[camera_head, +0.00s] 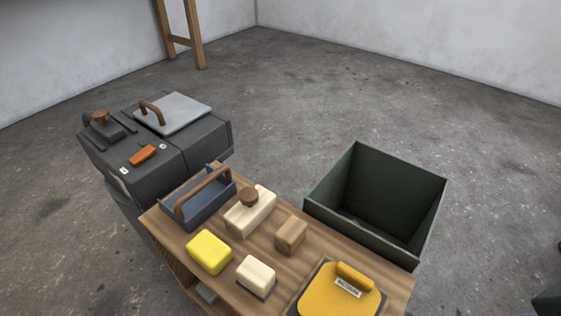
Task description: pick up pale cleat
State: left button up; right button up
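A pale cream block (257,272), which fits the pale cleat best, sits near the front of the wooden table, with a thin dark edge showing under it. A second pale block (255,214) with a round brown knob on top stands behind it, so I cannot be sure which one is the cleat. A brown block (291,234) lies behind and right of the cream block, and a yellow block (209,253) lies to its left. Neither of my grippers shows in the head view.
The table (280,268) also bears a blue tray (222,206) with a brown handle and a yellow lidded item (330,302). A dark open bin (400,180) stands behind right. Dark cabinets (150,180) stand behind left.

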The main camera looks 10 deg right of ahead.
aim_at(259, 279)
jog(key=k, duration=0.15)
jog(key=i+l+u, duration=0.15)
jog(key=l+u, duration=0.15)
jog(key=i+l+u, duration=0.1)
jog(key=l+u, duration=0.2)
jog(key=l, duration=0.25)
jog(key=i+l+u, duration=0.1)
jog(key=l+u, duration=0.2)
jog(key=l, duration=0.15)
